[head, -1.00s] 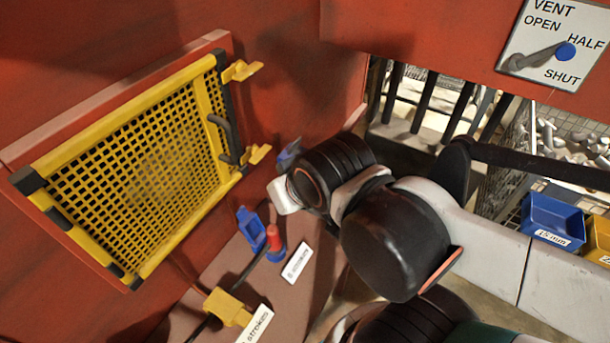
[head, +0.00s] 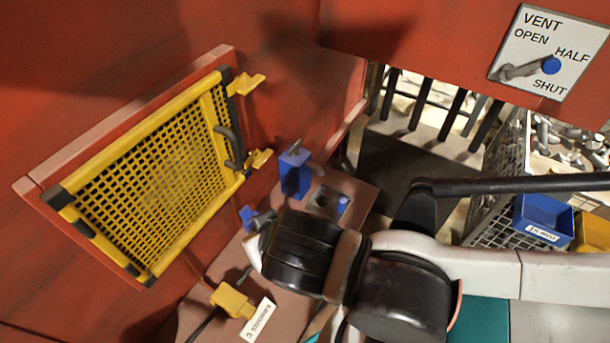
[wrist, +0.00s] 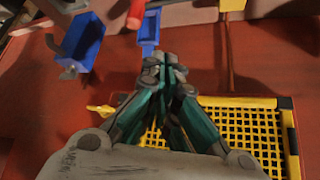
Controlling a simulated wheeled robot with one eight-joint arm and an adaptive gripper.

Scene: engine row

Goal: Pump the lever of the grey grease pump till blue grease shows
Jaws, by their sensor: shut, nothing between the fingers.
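My gripper (wrist: 165,68) is shut and empty in the wrist view, with its fingertips just below a small blue holder (wrist: 150,28) in the picture. A red cylinder (wrist: 135,12) shows beside that holder. In the head view my wrist covers the fingers and part of the brown ledge (head: 225,265). A taller blue block (head: 295,172) stands on the ledge with a grey rod by its top. Beside it is a grey square plate (head: 325,200) with a dark hole and a blue spot. I cannot tell for sure which part is the grey pump or its lever.
A yellow fitting (head: 232,300) and a white strokes label (head: 258,322) are at the ledge's front. A yellow mesh guard (head: 150,175) is on the red wall at left. The vent dial (head: 550,65) points to HALF. Blue bin (head: 543,220) stands right.

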